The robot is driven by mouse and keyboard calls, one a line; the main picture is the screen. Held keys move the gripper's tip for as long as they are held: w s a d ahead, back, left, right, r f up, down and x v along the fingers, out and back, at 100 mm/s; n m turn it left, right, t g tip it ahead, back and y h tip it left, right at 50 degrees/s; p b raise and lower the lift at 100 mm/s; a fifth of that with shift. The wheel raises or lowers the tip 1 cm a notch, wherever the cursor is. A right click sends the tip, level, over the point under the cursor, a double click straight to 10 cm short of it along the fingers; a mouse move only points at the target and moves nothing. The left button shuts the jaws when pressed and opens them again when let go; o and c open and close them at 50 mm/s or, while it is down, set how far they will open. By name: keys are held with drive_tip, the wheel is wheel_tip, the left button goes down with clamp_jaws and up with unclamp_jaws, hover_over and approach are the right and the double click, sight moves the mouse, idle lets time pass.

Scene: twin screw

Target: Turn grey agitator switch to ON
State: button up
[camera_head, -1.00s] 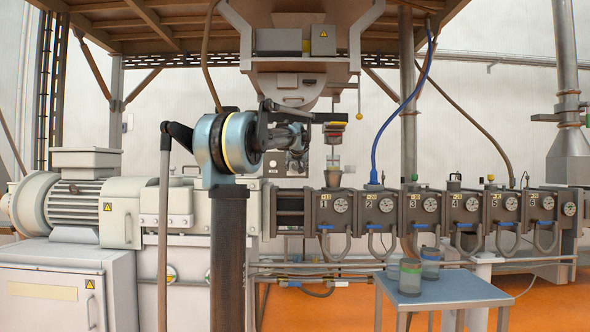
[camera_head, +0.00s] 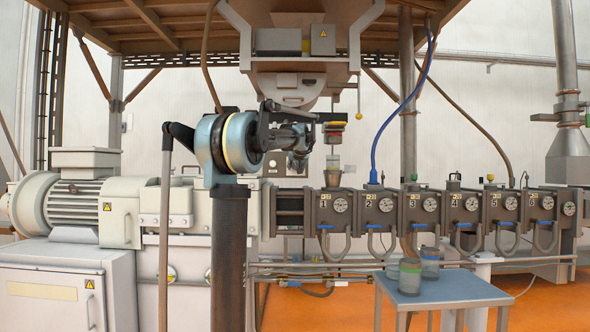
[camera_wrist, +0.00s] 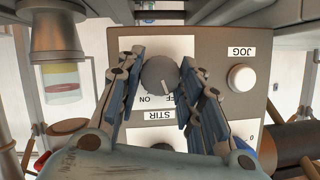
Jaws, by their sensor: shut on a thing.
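The grey agitator switch (camera_wrist: 159,74) is a round knob on a control panel, seen upside down in the wrist view. Its pale pointer mark lies at the knob's lower right in that view, towards the partly covered OFF label; the ON label is to the left of OFF. A STIR label sits below them. My gripper (camera_wrist: 160,80) has one blue finger on each side of the knob and is shut on it. In the head view my gripper (camera_head: 298,160) is in front of the panel, and the switch is hidden there.
A white JOG button (camera_wrist: 241,78) is to the right of the knob. A dark part (camera_wrist: 162,151) shows below STIR. A glass feeder tube (camera_head: 333,162) stands close right of my gripper. A small table (camera_head: 450,290) with containers is at lower right.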

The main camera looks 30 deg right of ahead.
drive_tip(key=m+t+y, duration=0.1)
drive_tip(key=m, duration=0.1)
drive_tip(key=m+y, duration=0.1)
drive_tip(key=shift+s+d+f+m+t, duration=0.1)
drive_tip(key=shift+d+f+m+t, duration=0.05)
drive_tip(key=shift+m+t, duration=0.25)
drive_tip(key=shift+f+m+t+y, duration=0.1)
drive_tip(key=shift+m+t+y, duration=0.4)
drive_tip(key=shift+m+t, duration=0.75)
drive_tip(key=shift+s+m+g, duration=0.1)
drive_tip(key=shift+m+g, duration=0.25)
drive_tip(key=shift+m, duration=0.1)
drive_tip(key=o, duration=1.1)
drive_tip(key=shift+c, duration=0.2)
drive_tip(key=v, duration=1.1)
drive_tip(key=shift+s, duration=0.35)
